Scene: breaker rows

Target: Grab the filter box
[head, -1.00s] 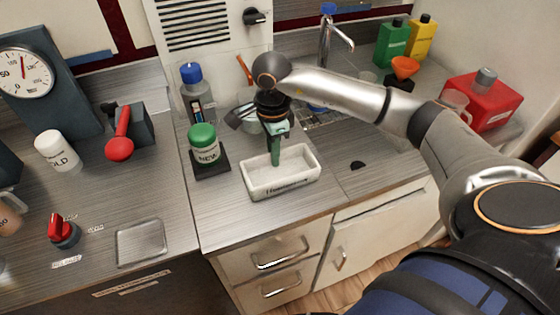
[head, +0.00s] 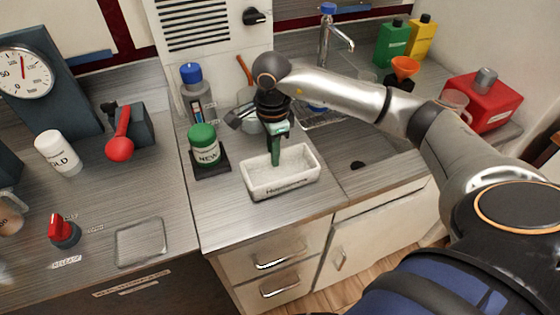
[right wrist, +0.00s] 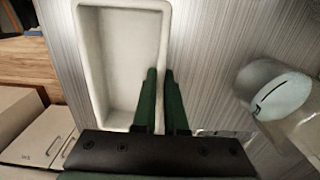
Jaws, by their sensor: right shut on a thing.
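The filter box is a white, open rectangular box (head: 283,185) with dark lettering on its front wall, too small to read surely. It sits on the grey counter in the head view, and in the right wrist view its pale rim (right wrist: 124,4) shows. My right gripper (head: 275,158) points down at the box's far wall. In the right wrist view its green fingers (right wrist: 162,100) straddle that wall, one inside and one outside, shut on it. The box looks level; I cannot tell whether it is lifted. My left gripper is not in view.
A green-capped jar marked NEW (head: 205,147) stands on a dark base left of the box. A blue-capped bottle (head: 192,85) is behind it. The sink (head: 365,150) lies to the right, with a tap (head: 330,40) behind. The counter in front of the box is clear.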

